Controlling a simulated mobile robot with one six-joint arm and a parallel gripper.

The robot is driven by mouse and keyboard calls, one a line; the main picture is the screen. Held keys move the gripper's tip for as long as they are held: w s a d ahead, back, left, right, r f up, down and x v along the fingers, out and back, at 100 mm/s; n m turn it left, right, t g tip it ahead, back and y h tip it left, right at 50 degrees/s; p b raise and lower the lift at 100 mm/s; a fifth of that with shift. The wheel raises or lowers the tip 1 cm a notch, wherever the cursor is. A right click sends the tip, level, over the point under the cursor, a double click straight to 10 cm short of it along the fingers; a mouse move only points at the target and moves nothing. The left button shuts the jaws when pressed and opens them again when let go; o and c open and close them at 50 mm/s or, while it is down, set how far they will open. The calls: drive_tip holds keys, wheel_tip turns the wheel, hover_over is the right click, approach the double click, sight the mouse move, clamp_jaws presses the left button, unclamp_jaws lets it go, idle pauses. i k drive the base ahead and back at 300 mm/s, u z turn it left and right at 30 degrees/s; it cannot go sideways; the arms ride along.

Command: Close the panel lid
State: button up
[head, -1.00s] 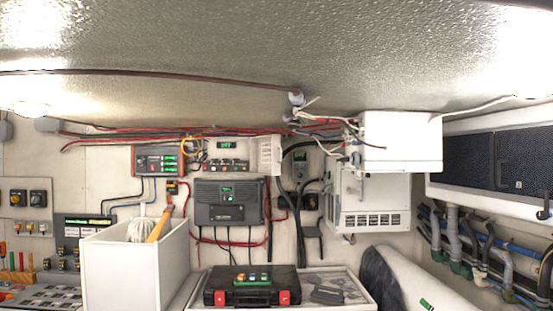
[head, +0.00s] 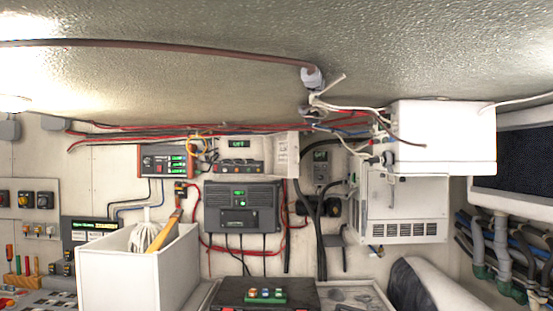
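A small white panel (head: 237,155) with a green display and dark switches is on the back wall, upper middle. A pale slatted flap (head: 286,155) stands at its right edge, angled out from the wall; it looks like the panel's lid, standing open. I cannot tell for sure how it is hinged. My gripper is not in view.
A large white box (head: 445,138) with wires juts out right of the flap, above a vented white unit (head: 395,210). A dark controller (head: 242,208) is below the panel. A white bin (head: 120,280) with a brush stands lower left. A black case (head: 240,292) lies below.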

sight(282, 150)
drive_tip(key=u, duration=0.85)
drive_tip(key=i, duration=0.95)
drive_tip(key=u, duration=0.55)
